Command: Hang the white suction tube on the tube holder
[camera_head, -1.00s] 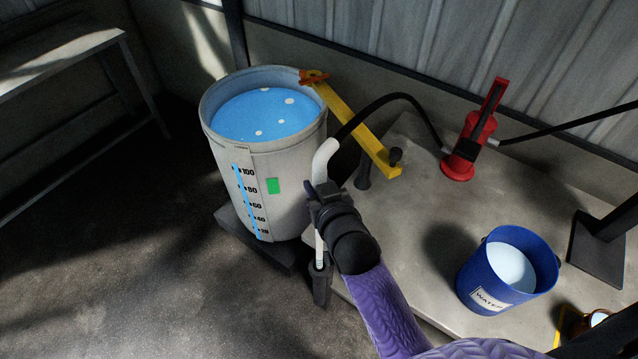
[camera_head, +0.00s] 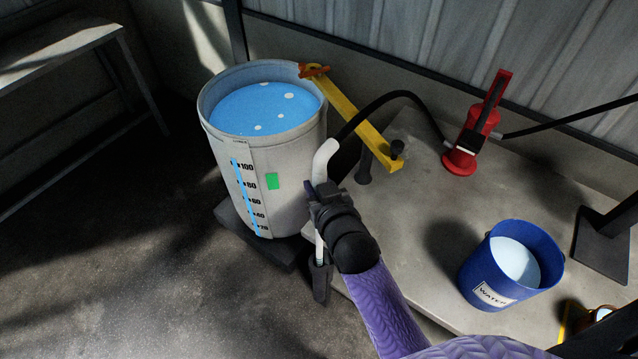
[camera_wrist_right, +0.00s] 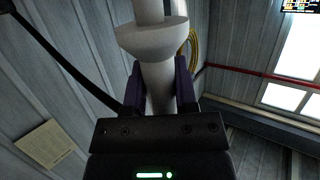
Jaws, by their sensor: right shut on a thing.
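The white suction tube (camera_head: 325,160) stands roughly upright beside the grey drum, with a bend at its top joining a black hose. My right gripper (camera_head: 317,190) is shut on it below the bend. In the right wrist view, the tube (camera_wrist_right: 158,88) lies between the two purple fingers of the gripper (camera_wrist_right: 159,82), with a white collar just beyond. The tube's lower end meets a dark cup-like piece (camera_head: 321,281) at the platform's edge. I cannot tell whether this piece is the tube holder or part of the tube. My left gripper is out of view.
The grey drum (camera_head: 288,192) holds blue liquid. A yellow bar (camera_head: 352,118) runs from its orange rim clip to a black knob. A red pump (camera_head: 473,135) and a blue water bucket (camera_head: 532,245) stand on the grey platform (camera_head: 420,225). Open floor lies left.

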